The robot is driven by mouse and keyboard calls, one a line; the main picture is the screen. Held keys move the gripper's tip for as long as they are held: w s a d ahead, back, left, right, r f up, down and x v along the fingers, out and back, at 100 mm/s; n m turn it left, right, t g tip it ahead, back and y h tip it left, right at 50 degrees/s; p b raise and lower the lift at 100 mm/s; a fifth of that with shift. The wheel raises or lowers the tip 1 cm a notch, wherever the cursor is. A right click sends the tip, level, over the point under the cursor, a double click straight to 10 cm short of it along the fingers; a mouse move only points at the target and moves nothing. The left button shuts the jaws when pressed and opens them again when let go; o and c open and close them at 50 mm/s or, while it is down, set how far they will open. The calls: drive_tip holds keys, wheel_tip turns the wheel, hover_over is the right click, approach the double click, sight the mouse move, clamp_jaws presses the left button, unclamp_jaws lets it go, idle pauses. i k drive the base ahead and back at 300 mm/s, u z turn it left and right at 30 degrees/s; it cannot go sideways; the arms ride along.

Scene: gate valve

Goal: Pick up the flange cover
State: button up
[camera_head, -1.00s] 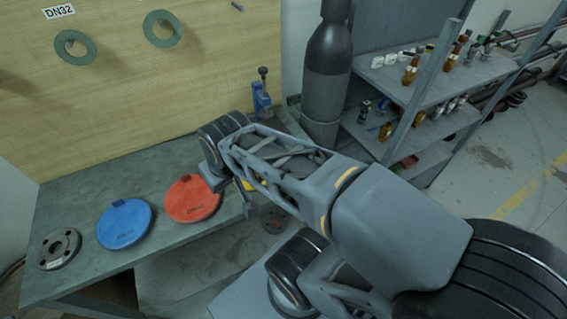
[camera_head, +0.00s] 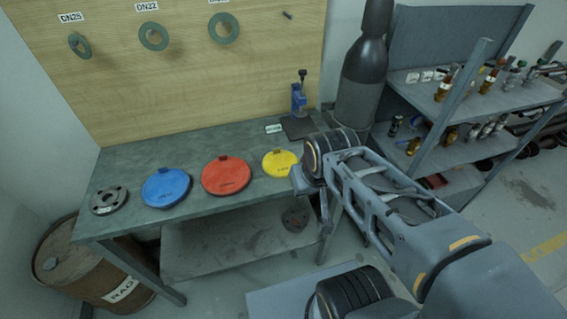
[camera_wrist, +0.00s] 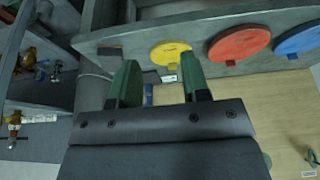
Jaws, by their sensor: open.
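Three round flange covers lie in a row on the workbench (camera_head: 130,175): a blue cover (camera_head: 166,188), a red cover (camera_head: 226,176) and a smaller yellow cover (camera_head: 280,162), each with a small tab. The wrist view shows the yellow cover (camera_wrist: 171,53), the red cover (camera_wrist: 239,45) and part of the blue cover (camera_wrist: 299,37). My gripper (camera_wrist: 160,82) is open and empty, with its two green fingers apart below the yellow cover in that picture. In the head view my arm hides the gripper's fingers, to the right of the yellow cover.
A grey metal flange (camera_head: 108,200) lies at the bench's left end. A blue vise-like tool (camera_head: 298,100) stands at its back right. A dark gas cylinder (camera_head: 362,85) and a shelf rack (camera_head: 465,105) stand to the right. A rusty barrel (camera_head: 85,262) is below left.

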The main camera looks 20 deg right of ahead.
sight(278, 164)
drive_tip(key=i, duration=0.45)
drive_tip(key=u, duration=2.3)
drive_tip(key=k, duration=0.65)
drive_tip(key=z, duration=1.3)
